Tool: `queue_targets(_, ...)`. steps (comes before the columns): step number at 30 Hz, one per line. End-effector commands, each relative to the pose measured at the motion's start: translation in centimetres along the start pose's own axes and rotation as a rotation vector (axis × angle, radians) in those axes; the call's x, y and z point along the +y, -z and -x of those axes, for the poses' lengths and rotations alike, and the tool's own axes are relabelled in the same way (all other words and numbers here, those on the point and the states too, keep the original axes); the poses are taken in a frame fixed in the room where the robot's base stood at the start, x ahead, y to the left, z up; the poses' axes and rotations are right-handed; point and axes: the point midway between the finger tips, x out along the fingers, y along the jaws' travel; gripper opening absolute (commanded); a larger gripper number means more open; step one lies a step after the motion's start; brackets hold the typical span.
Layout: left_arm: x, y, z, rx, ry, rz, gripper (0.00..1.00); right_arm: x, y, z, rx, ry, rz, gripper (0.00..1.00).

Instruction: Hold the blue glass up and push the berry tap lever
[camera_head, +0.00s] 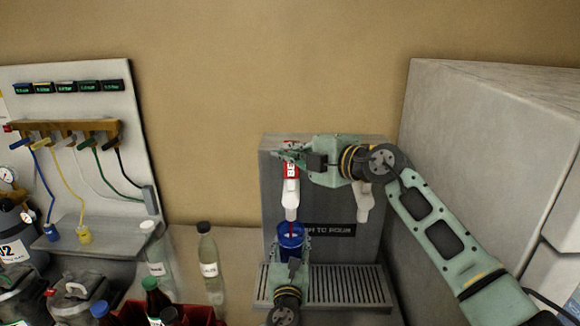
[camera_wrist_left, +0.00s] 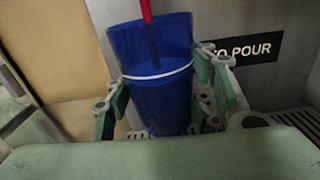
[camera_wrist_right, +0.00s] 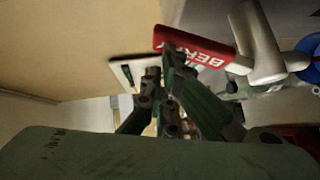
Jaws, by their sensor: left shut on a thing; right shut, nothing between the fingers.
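The blue glass (camera_head: 291,234) stands upright under the berry tap (camera_head: 291,200), above the drip tray. My left gripper (camera_wrist_left: 160,88) is shut around its sides. A red stream (camera_wrist_left: 149,30) runs from above into the glass. The red berry tap lever (camera_head: 291,171) shows part of its label in the head view; the right wrist view shows more of the lever (camera_wrist_right: 195,47). My right gripper (camera_head: 287,155) is shut and empty, with its fingers at the lever's upper end. I cannot tell whether they touch it.
A second white tap (camera_head: 364,203) is to the right, partly behind my right arm. The slotted drip tray (camera_head: 345,287) lies below. A clear bottle (camera_head: 208,262) stands to the left, and dark bottles sit in a red crate (camera_head: 132,312) at the front. A large grey block (camera_head: 490,140) fills the right.

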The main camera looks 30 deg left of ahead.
Motion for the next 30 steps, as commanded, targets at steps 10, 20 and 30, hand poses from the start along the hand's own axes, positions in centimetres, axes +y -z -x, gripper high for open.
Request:
queue_targets(10, 0.0, -0.2, 0.0, -0.003, 0.0, 0.0, 0.17, -0.1, -0.1, 0.0, -0.002, 0.001, 0.0, 0.0)
queue_targets(20, 0.0, -0.2, 0.0, -0.003, 0.0, 0.0, 0.17, 3.6, 0.6, 0.6, -0.002, -0.002, 0.004, 0.0)
queue_targets(30, 0.0, -0.2, 0.0, -0.003, 0.0, 0.0, 0.17, 8.9, 1.6, 1.6, 0.0, 0.0, 0.001, 0.0)
